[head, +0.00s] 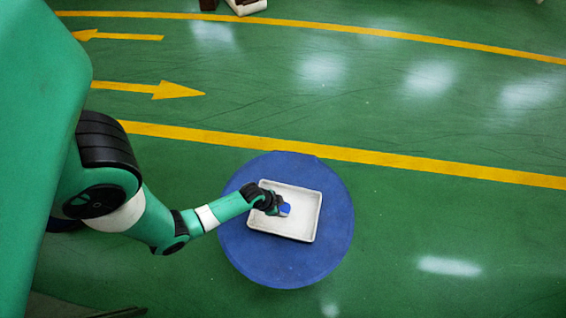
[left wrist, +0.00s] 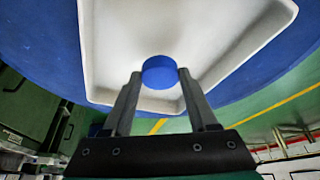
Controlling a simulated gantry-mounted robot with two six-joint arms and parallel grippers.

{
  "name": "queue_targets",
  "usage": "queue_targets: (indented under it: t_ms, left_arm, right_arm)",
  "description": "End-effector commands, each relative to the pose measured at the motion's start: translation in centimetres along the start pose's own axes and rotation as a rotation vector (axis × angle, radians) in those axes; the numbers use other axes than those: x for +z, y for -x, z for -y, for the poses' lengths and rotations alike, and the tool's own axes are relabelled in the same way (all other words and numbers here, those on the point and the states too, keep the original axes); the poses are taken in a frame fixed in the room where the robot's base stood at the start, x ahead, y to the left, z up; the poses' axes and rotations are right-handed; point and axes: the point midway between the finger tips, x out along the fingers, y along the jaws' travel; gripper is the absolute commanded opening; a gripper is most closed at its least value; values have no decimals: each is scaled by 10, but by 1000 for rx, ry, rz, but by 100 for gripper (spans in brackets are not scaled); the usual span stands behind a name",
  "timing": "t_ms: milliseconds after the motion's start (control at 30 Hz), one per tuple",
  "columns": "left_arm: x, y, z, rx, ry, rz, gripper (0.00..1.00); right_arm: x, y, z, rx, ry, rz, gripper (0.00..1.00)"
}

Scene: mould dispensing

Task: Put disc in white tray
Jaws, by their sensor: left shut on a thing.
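A blue disc (left wrist: 160,72) is held between the two fingertips of my left gripper (left wrist: 160,76) in the left wrist view. In the head view the disc (head: 285,209) shows at the end of my left gripper (head: 279,207). It is over the inside of the white tray (head: 300,230), left of the tray's middle. I cannot tell whether the disc touches the tray floor. The tray looks otherwise empty, and its rim also shows in the left wrist view (left wrist: 90,60). My right gripper is not in view.
The tray stands on a round blue table (head: 275,268) with a bare border around it. The green floor (head: 450,220) around the table is clear, with yellow lines and arrows.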

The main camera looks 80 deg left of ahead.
Motion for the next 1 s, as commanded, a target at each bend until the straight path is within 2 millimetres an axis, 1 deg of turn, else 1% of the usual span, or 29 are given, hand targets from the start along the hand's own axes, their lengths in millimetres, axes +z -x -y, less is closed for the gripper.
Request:
queue_targets:
  t_ms: [67,133,200,300,567,667,700,833,867,1000]
  left_arm:
    - [-1,-2,0,0,0,0,0]
    - [-3,-12,1,0,-1,-2,0]
    - [5,-25,1,1,0,2,0]
    - [9,-35,1,0,0,0,0]
    - [9,-35,1,-1,0,-1,0]
    - [10,-38,1,-1,0,-1,0]
    - [10,-38,1,-1,0,-1,62]
    - [10,-37,1,0,0,-1,86]
    - [10,-37,1,0,0,-1,89]
    - [10,-37,1,0,0,-1,89]
  right_arm:
    - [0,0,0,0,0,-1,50]
    - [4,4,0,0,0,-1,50]
    - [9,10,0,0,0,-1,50]
    - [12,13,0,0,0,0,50]
    - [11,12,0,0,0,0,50]
    - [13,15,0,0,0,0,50]
    - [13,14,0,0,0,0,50]
    - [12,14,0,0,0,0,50]
    - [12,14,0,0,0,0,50]
    - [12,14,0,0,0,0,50]
